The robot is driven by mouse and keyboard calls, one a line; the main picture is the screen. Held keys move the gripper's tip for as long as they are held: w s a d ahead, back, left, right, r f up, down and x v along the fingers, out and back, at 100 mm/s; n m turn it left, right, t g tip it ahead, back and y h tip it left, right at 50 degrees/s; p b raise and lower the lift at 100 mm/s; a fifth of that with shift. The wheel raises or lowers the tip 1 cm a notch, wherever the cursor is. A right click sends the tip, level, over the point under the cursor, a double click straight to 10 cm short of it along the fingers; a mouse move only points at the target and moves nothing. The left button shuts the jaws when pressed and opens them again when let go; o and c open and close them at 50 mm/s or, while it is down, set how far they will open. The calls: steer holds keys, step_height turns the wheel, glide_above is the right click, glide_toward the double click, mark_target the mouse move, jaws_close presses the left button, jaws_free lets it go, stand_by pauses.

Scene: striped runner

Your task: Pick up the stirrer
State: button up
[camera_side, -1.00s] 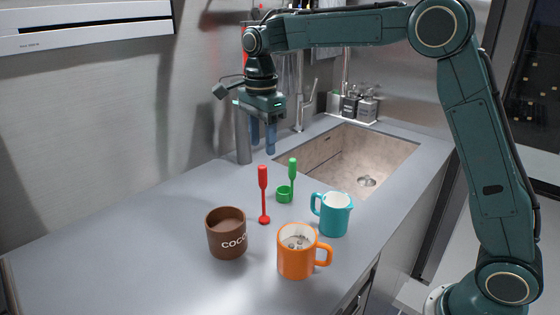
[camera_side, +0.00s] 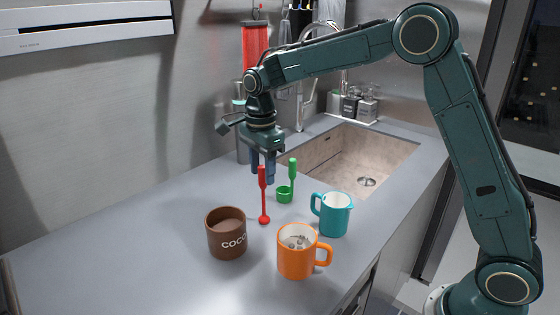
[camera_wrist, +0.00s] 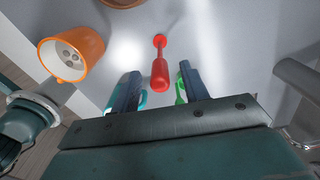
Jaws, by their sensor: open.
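The red stirrer (camera_side: 263,196) stands upright on the grey counter, its handle up and its round end down. In the wrist view the stirrer (camera_wrist: 160,66) shows between the two fingers, with its handle end toward my gripper. My gripper (camera_side: 263,178) is open and points down, its fingertips close to the top of the handle. In the wrist view my gripper (camera_wrist: 157,82) has a finger on each side with a gap to the red handle. I cannot tell from the side whether a finger touches it.
A brown cocoa pot (camera_side: 226,238), an orange mug (camera_side: 296,258) with several pale pieces inside, a teal jug (camera_side: 332,215) and a green scoop (camera_side: 286,192) stand around the stirrer. The sink (camera_side: 345,160) is behind. The counter's left part is clear.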

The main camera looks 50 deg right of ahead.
steer(key=shift+f, duration=0.9)
jaws_close()
steer(key=shift+r, duration=0.15)
step_height(320, 180, up, 20)
stand_by(0.6)
stand_by(0.7)
